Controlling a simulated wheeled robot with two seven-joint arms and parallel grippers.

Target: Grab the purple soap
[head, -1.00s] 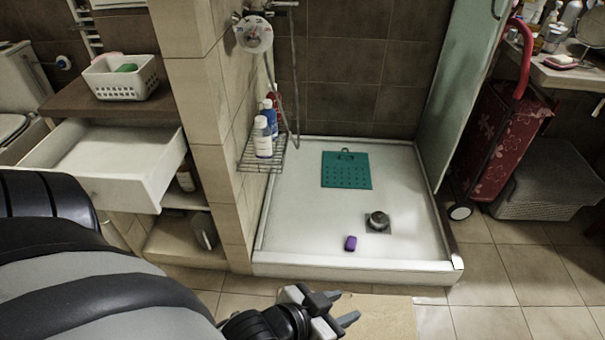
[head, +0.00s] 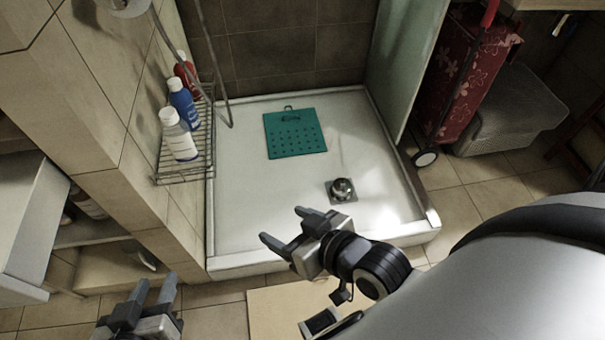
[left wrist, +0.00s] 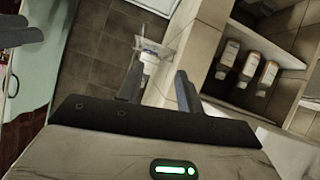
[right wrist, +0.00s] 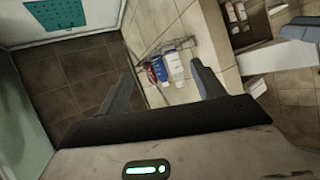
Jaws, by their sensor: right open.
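The purple soap does not show in any view now. A second ago it lay on the shower tray (head: 240,200), near the drain (head: 342,190). My right gripper (head: 282,225) now covers that part of the tray in the head view. It is open with nothing between its fingers, above the tray's front part. In the right wrist view my right gripper (right wrist: 162,72) has its fingers apart. My left gripper (head: 156,281) is open and empty at the lower left of the head view, outside the tray. It also shows open in the left wrist view (left wrist: 158,72).
A teal mat (head: 295,134) lies in the tray. A wire rack (head: 188,150) with several bottles hangs on the tiled wall at left. A glass panel (head: 400,70) bounds the tray's right side. A red trolley (head: 470,60) and grey basket (head: 512,110) stand beyond it.

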